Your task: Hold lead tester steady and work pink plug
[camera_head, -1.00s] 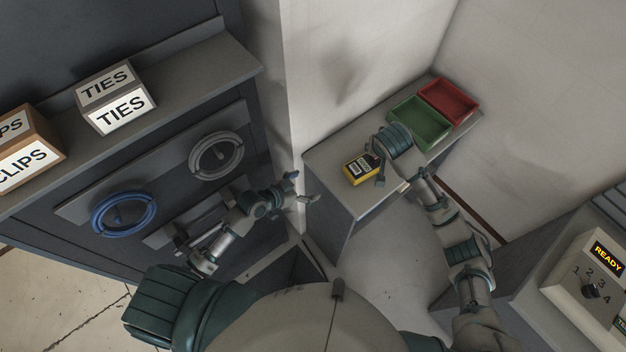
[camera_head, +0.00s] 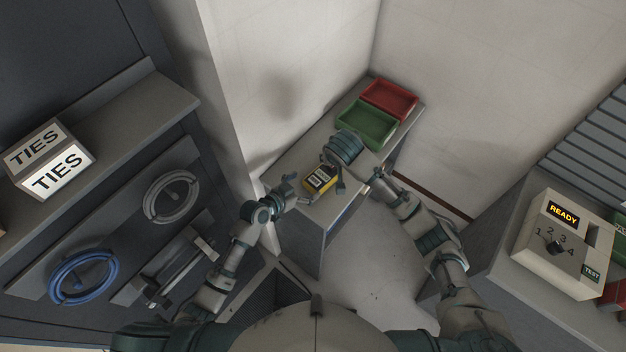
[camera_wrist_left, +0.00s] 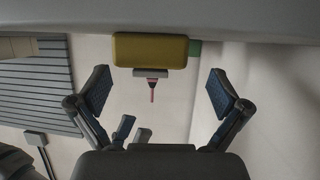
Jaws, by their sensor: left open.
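The yellow lead tester (camera_head: 320,179), with a dark and white face, lies on the narrow grey bench. In the left wrist view the tester (camera_wrist_left: 150,50) is a yellow block at the top, with a pink plug (camera_wrist_left: 152,95) sticking out below a grey fitting. My left gripper (camera_head: 297,190) is open beside the tester's left end. In the left wrist view its fingers stand wide apart on either side of the plug, touching neither plug nor tester. My right gripper (camera_head: 336,173) is at the tester's right side; its hand hides part of its fingers, so its grip is unclear.
A green tray (camera_head: 367,124) and a red tray (camera_head: 389,99) sit at the bench's far end against the wall. At left is a dark rack with a TIES box (camera_head: 50,160) and coiled blue (camera_head: 83,277) and grey leads. A READY console (camera_head: 563,243) stands at right.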

